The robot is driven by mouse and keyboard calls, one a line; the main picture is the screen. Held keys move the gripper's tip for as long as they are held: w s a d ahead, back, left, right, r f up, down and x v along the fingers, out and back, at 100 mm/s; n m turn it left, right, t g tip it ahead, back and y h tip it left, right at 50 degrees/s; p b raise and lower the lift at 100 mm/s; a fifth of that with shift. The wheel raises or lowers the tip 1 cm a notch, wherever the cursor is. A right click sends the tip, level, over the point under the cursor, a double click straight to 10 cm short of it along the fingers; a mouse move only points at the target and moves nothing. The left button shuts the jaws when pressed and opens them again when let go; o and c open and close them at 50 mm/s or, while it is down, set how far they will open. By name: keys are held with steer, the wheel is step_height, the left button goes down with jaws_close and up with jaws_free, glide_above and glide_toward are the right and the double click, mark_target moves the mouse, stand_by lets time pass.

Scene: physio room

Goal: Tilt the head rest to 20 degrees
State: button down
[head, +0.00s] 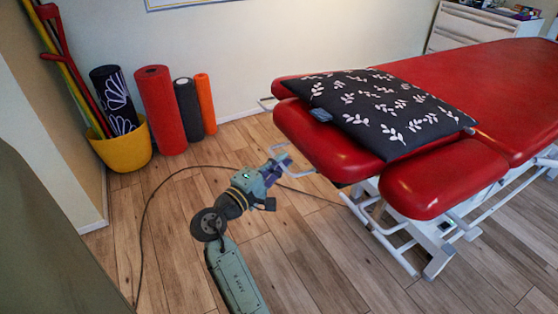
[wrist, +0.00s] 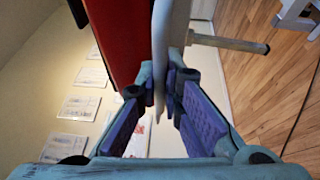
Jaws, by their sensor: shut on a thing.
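The red padded head rest (head: 318,142) is at the left end of the red treatment table (head: 500,65). A black pillow with white leaf shapes (head: 385,108) lies partly over it. The head rest's exact angle cannot be read. A white metal handle (head: 303,174) sticks out at its end. My gripper (head: 283,160) reaches this handle from the floor side. In the wrist view my gripper (wrist: 166,88) has its purple-padded fingers shut around the white bar (wrist: 160,45), beside the red padding (wrist: 115,35).
A red arm pad (head: 430,180) and the white table frame (head: 385,235) stand to the right. A yellow bucket (head: 123,148) and several rolls, one red (head: 160,110), stand by the wall. A dark cable (head: 146,215) crosses the otherwise open wooden floor.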

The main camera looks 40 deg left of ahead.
steer(key=r+p, duration=0.2)
steer(key=r, duration=0.2)
steer(key=w+r+p, duration=0.1)
steer(key=r+p, duration=0.2)
steer(key=r, duration=0.1)
steer(key=w+d+r+p, duration=0.1)
steer(key=r+p, duration=0.2)
steer(key=r, duration=0.1)
steer(key=shift+w+r, duration=0.25)
steer(key=shift+r, duration=0.15)
steer(key=c, duration=1.7)
jaws_free()
steer(key=shift+f, duration=0.1)
steer(key=s, duration=0.8)
steer(key=s+f, duration=0.1)
steer(key=s, duration=0.3)
